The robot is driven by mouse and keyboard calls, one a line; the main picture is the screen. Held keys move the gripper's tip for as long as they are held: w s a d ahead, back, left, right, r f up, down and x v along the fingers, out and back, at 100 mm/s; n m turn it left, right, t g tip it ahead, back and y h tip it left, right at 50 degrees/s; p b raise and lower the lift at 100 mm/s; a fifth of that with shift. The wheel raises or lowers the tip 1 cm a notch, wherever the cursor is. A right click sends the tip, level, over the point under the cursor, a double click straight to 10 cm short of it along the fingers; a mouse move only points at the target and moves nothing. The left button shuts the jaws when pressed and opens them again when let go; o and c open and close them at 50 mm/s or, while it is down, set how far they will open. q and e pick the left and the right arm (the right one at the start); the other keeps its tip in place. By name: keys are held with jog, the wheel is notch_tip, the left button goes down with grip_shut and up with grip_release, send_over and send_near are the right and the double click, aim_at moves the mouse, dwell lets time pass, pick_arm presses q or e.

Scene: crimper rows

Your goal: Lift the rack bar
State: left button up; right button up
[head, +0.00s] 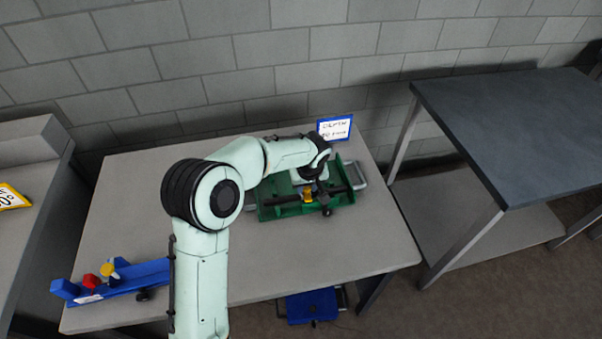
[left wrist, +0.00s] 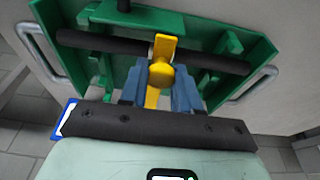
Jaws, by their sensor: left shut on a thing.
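A green rack (head: 262,212) stands at the back right of the light table, and it fills the upper part of the left wrist view (left wrist: 240,45). A dark bar (left wrist: 90,42), likely the rack bar, runs across it and shows in the head view too (head: 340,190). A yellow piece (left wrist: 162,48) with a round knob sits across the bar's middle. My left gripper (left wrist: 160,88) reaches over the rack, its blue-grey fingers shut on the yellow piece. I cannot tell whether the bar is clear of the rack. My right gripper is not in view.
A blue rack (head: 140,278) with red and yellow knobs lies at the table's front left. A blue-framed sign (head: 335,127) stands behind the green rack. A blue object (head: 312,306) is low beside the table's front edge. A dark-topped table (head: 520,120) stands right, across a gap.

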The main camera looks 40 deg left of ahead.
pick_arm(q)
jog(key=shift+w+a+r+p, duration=0.25)
jog(key=shift+r+p, duration=0.25)
jog(key=shift+r, duration=0.2)
jog(key=shift+w+a+r+p, duration=0.15)
jog(key=shift+a+r+p, duration=0.15)
jog(key=shift+r+p, duration=0.3)
jog(key=shift+w+a+r+p, duration=0.25)
jog(key=shift+r+p, duration=0.2)
jog(key=shift+r, duration=0.3)
jog(key=shift+w+a+r+p, duration=0.25)
jog(key=shift+r+p, duration=0.25)
jog(key=shift+r, duration=0.2)
jog(key=shift+w+a+r+p, duration=0.15)
jog(key=shift+a+r+p, duration=0.15)
jog(key=shift+r+p, duration=0.3)
jog(key=shift+w+a+r+p, duration=0.25)
jog(key=shift+r+p, duration=0.15)
jog(key=shift+r, duration=0.35)
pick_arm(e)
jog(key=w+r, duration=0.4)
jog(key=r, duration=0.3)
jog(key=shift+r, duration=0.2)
pick_arm(q)
jog(key=shift+s, duration=0.1)
